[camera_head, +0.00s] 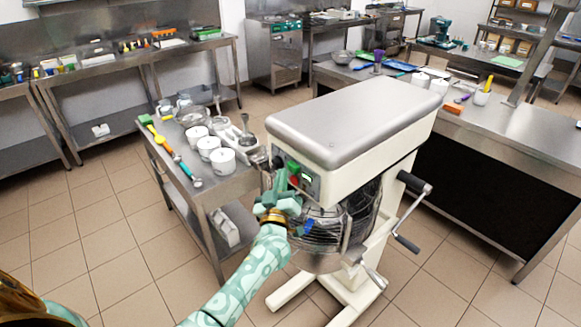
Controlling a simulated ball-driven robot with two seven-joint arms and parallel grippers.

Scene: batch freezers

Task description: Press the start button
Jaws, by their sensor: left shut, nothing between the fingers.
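A floor-standing mixer (350,121) with a grey top stands in the middle of the head view. Its front control panel (310,183) carries a green button (293,168) and a red button (294,181). My left gripper (284,192) is shut and empty, right in front of the panel, just below the two buttons. I cannot tell whether it touches the panel. The gripper and wrist hide part of the panel's lower edge and of the wire bowl guard (338,226). My right gripper is not in view.
A steel cart (215,186) with white containers (222,160) and utensils stands left of the mixer. A steel counter (520,130) stands behind and to the right. Crank handles (414,184) stick out on the mixer's right. Tiled floor (100,245) is clear at the left.

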